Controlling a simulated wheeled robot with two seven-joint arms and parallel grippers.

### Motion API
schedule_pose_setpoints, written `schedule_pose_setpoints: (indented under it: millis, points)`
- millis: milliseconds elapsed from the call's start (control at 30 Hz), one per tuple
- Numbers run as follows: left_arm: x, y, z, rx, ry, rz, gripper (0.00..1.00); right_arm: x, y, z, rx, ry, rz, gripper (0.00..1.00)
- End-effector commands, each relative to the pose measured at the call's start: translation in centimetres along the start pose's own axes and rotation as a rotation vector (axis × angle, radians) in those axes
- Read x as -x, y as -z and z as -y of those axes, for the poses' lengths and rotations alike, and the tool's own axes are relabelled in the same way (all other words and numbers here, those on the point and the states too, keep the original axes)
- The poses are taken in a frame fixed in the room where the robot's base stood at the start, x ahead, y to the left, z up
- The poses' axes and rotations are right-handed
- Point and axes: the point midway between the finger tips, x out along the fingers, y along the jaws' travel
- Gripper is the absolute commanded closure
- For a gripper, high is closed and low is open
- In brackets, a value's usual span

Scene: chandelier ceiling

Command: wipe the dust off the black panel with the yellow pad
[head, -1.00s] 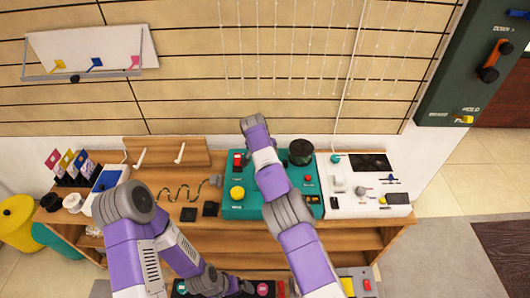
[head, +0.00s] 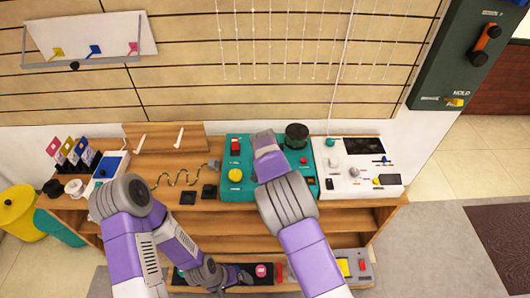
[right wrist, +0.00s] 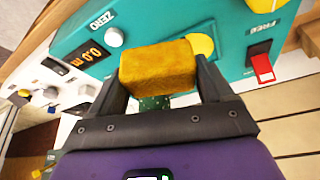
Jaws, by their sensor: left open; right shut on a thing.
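The yellow pad (right wrist: 158,68) is held between the two dark fingers of my right gripper (right wrist: 160,82), as the right wrist view shows. Pad and gripper are over the teal console (right wrist: 130,25); the gap below them cannot be judged. In the head view my right forearm hides both. A flat black panel (head: 363,145) lies at the back of the white console, right of the teal one; dust on it is too small to make out. My left gripper (head: 238,276) is open and empty, low in front of the bench.
The teal console (head: 234,150) carries a red switch, a yellow button and a dark round jar (head: 296,135). The white console (head: 345,190) has knobs and small levers. A blue-and-white box (head: 108,166) and cards stand left. A white cord hangs behind the white console.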

Motion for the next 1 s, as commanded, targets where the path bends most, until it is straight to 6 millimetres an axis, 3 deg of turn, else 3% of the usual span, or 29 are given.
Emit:
schedule_pose_setpoints:
  millis: [267, 600, 800, 1000]
  points:
    - [0.0, 0.0, 0.0, 0.000, 0.000, 0.000, 0.00, -1.6, -6.6, -5.7, 0.073, 0.029, 0.008, 0.44]
    - [0.0, 0.0, 0.0, 0.000, 0.000, 0.000, 0.00, -4.2, -16.6, -14.4, 0.189, 0.076, 0.011, 0.44]
    - [0.0, 0.0, 0.0, 0.000, 0.000, 0.000, 0.00, -5.3, -20.8, -18.0, 0.241, 0.098, 0.010, 0.44]
    - [0.0, 0.0, 0.0, 0.000, 0.000, 0.000, 0.00, -6.1, -23.6, -20.6, 0.278, 0.112, 0.008, 0.44]
